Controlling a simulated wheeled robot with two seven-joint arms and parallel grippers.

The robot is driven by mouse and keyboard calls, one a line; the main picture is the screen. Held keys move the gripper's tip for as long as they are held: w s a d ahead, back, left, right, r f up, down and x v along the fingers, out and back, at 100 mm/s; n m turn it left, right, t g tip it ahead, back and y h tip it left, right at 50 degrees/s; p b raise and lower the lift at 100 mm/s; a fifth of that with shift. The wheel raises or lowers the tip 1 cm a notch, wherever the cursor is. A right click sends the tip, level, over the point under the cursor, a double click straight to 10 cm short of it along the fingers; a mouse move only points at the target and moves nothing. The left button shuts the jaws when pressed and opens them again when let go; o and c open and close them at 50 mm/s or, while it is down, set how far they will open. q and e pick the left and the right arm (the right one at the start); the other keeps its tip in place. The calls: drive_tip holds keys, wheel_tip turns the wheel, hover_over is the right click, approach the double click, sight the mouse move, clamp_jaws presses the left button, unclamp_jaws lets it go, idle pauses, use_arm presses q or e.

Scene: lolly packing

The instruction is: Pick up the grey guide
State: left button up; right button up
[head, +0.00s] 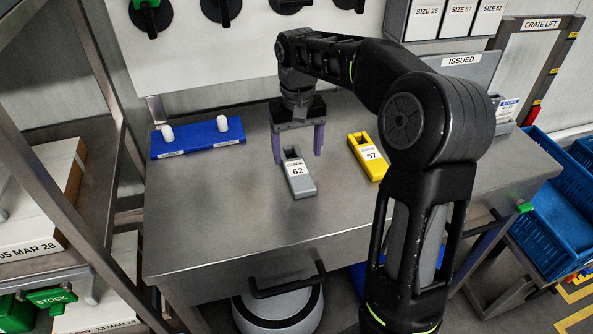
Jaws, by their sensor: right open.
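The grey guide (301,184) lies on the metal table (220,235), with a white label reading 62 on its face. My right gripper (298,158) points down over the guide's far end. Its two purple fingers are spread, one to each side of the guide's far end, and it looks empty. I cannot tell whether either finger touches the guide. My left gripper is not in view.
A yellow guide (367,158) marked 57 lies to the right, partly near my right arm. A blue block (197,140) with two white pegs sits at the back left. An ISSUED bin (463,72) stands at the back right. The table's front left is clear.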

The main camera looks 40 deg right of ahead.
sight(297, 168)
wheel_tip(297, 168, down, 5)
drive_tip(key=shift+f+p, duration=0.1)
drive_tip(key=shift+p, duration=0.35)
drive_tip(key=shift+c, duration=0.3)
drive_tip(key=shift+a, duration=0.1)
drive_tip(key=c, duration=1.6)
wheel_tip(297, 168, up, 10)
drive_tip(key=shift+b, duration=0.3)
